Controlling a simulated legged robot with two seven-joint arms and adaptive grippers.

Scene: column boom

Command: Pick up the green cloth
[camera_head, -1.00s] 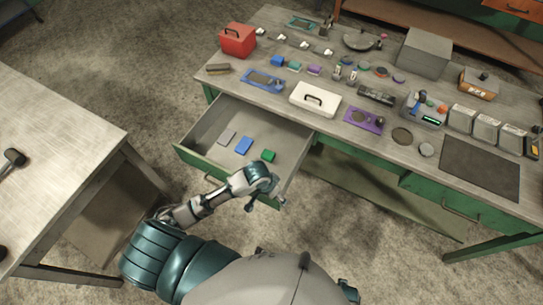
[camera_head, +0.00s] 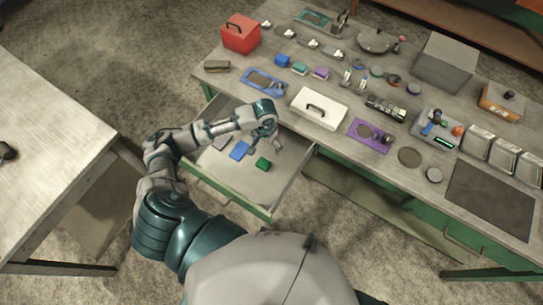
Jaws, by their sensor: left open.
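The green cloth (camera_head: 263,164) is a small folded block lying on the floor of the open drawer (camera_head: 247,202). A blue cloth (camera_head: 239,150) lies to its left in the same drawer. My left gripper (camera_head: 264,148) is open and empty, above the drawer and just beyond the green cloth in the picture. Its fingers point down toward the drawer, and I see no contact with the cloth. My right gripper is out of the picture.
A grey cloth (camera_head: 222,142) lies partly behind my arm in the drawer. The workbench (camera_head: 333,148) above holds a white case (camera_head: 319,108), a red toolbox (camera_head: 240,34) and a purple plate (camera_head: 370,135). Another table (camera_head: 55,150) stands at the left.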

